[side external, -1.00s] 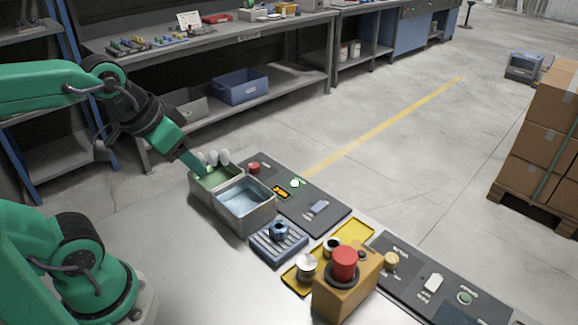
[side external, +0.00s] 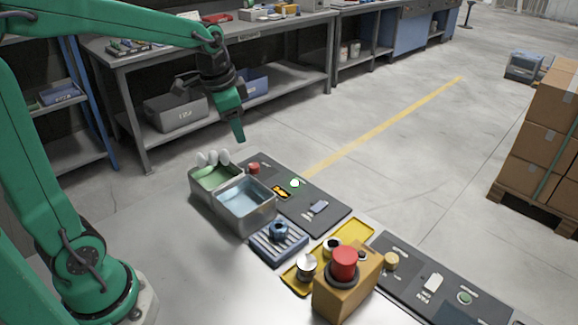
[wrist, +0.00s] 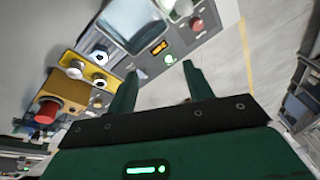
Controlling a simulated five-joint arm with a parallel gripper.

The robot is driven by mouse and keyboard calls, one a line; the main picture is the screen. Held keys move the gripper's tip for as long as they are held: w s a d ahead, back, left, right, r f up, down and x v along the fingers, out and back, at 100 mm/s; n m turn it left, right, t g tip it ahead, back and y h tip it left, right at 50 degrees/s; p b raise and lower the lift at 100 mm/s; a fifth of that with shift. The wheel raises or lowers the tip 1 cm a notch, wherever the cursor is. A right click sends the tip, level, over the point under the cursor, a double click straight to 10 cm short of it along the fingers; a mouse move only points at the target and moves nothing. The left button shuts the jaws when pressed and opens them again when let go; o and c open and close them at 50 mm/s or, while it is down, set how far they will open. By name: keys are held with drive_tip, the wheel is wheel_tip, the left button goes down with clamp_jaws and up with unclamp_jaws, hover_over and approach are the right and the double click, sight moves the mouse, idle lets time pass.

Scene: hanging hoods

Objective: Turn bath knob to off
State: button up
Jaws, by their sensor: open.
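The dark control panel (side external: 325,222) beside the two-basin metal bath (side external: 245,225) carries a small red knob (side external: 253,168), an orange display (side external: 281,191), a lit green round control (side external: 295,183) and a pale switch (side external: 318,207). Labels are too small to read, so I cannot tell which is the bath knob. My gripper (side external: 239,138) points down above the panel's far end, apart from it. In the wrist view my gripper (wrist: 160,70) is open and empty, with the display (wrist: 158,47) and green control (wrist: 168,58) seen between the fingers.
White egg-shaped pieces (side external: 213,157) stand by the green-liquid basin. A blue slotted block (side external: 279,245), a yellow tray (side external: 357,230) and an orange box with a red button (side external: 344,262) stand nearby. A second panel (side external: 450,285) lies at the right. A workbench (side external: 180,45) stands behind.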

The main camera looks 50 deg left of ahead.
drive_tip(key=w+a+f+m+g, duration=0.1)
drive_tip(key=w+a+f+m, duration=0.1)
drive_tip(key=w+a+f, duration=0.4)
drive_tip(key=m+g, duration=0.1)
drive_tip(key=m, duration=0.2)
hover_over(254, 165)
drive_tip(key=f, duration=0.7)
drive_tip(key=shift+s+d+f, duration=0.2)
drive_tip(key=shift+f, duration=0.2)
drive_tip(key=shift+w+a+f, duration=0.1)
drive_tip(key=shift+f, duration=1.85)
drive_tip(key=shift+w+a+f, duration=0.1)
drive_tip(key=shift+f, duration=1.85)
drive_tip(key=shift+d, duration=0.1)
drive_tip(key=c, duration=1)
